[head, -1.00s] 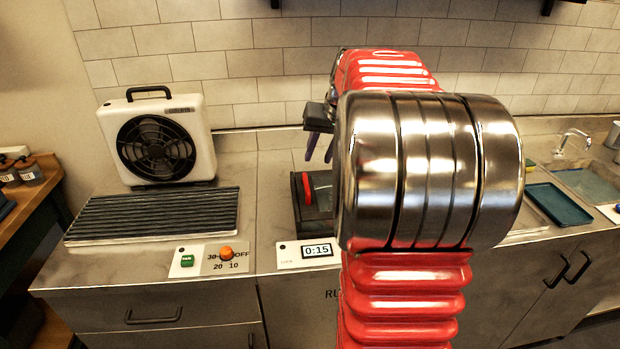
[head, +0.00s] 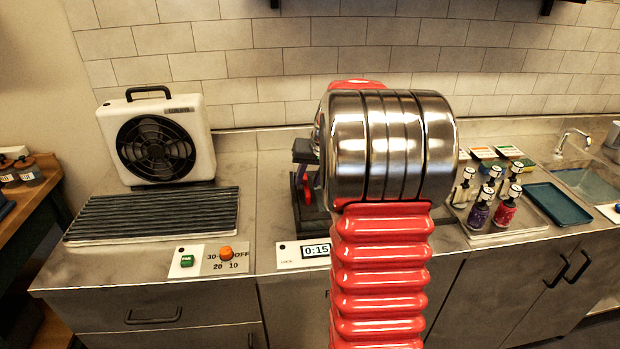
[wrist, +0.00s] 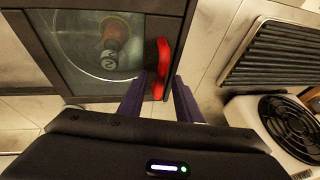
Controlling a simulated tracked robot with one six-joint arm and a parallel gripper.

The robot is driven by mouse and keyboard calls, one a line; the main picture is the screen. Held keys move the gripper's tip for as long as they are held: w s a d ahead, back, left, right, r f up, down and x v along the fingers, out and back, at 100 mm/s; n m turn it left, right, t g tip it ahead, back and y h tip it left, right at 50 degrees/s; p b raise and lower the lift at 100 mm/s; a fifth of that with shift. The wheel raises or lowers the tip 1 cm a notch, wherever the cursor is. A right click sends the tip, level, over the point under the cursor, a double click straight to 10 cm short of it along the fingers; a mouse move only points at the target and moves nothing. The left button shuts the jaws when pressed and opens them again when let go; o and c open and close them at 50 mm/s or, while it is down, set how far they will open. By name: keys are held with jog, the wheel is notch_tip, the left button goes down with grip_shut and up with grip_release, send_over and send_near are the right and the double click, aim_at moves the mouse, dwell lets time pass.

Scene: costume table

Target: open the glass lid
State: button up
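The glass lid (wrist: 60,72) has a dark frame and fills the upper left of the wrist view. A round plate and a bottle (wrist: 115,40) with a red part show through the glass. The lid's red handle (wrist: 161,68) stands on its right frame edge; in the head view a bit of the handle (head: 307,190) shows left of my arm. My gripper (wrist: 159,82) is open, with one purple finger on each side of the handle's lower end. I cannot tell whether either finger touches it. My arm hides most of the lid in the head view.
A white fan (head: 158,140) stands behind a black slatted grate (head: 155,215) on the left. Control panels (head: 212,260) and a 0:15 display (head: 315,250) line the front edge. Several small bottles (head: 480,212) and a teal tray (head: 557,204) are on the right.

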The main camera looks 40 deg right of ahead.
jog(key=shift+c, duration=0.5)
grip_shut()
jog(key=shift+d, duration=0.2)
jog(key=shift+a, duration=0.15)
